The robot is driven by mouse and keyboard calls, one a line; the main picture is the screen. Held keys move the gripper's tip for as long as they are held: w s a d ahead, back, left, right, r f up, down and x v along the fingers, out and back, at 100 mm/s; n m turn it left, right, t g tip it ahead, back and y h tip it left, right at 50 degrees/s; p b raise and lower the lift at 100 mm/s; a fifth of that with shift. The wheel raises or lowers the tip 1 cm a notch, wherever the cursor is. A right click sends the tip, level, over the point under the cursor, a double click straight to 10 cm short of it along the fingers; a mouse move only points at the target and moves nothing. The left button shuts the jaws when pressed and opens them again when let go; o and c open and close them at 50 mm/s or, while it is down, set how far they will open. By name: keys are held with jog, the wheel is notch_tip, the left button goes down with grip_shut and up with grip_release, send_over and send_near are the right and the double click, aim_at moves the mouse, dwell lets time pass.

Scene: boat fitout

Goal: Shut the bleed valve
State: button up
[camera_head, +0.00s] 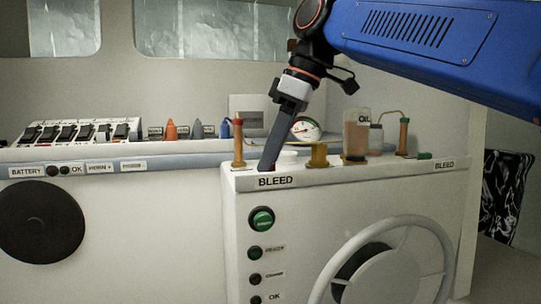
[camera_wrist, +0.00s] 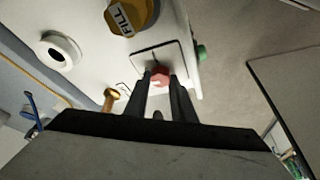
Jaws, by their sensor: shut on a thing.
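The bleed valve shows as a small red knob (camera_wrist: 160,76) on a square plate in the wrist view. My gripper (camera_wrist: 160,80) is closed around it, one finger on each side. In the head view my gripper (camera_head: 268,165) points down and left onto the front left corner of the white console, just above the BLEED label (camera_head: 275,181). There the fingers hide most of the knob. I cannot tell from these views how far the valve is turned.
A yellow FILL cap (camera_wrist: 126,18) and a white ring (camera_wrist: 58,52) stand near the knob. A red-topped post (camera_head: 238,143), a round gauge (camera_head: 305,130) and an OIL bottle (camera_head: 356,135) are close by. A steering wheel (camera_head: 385,265) is on the console's front.

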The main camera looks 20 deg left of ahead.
jog(key=shift+n, duration=0.5)
jog(key=shift+g, duration=0.3)
jog(key=o, duration=1.1)
jog(key=shift+c, duration=0.2)
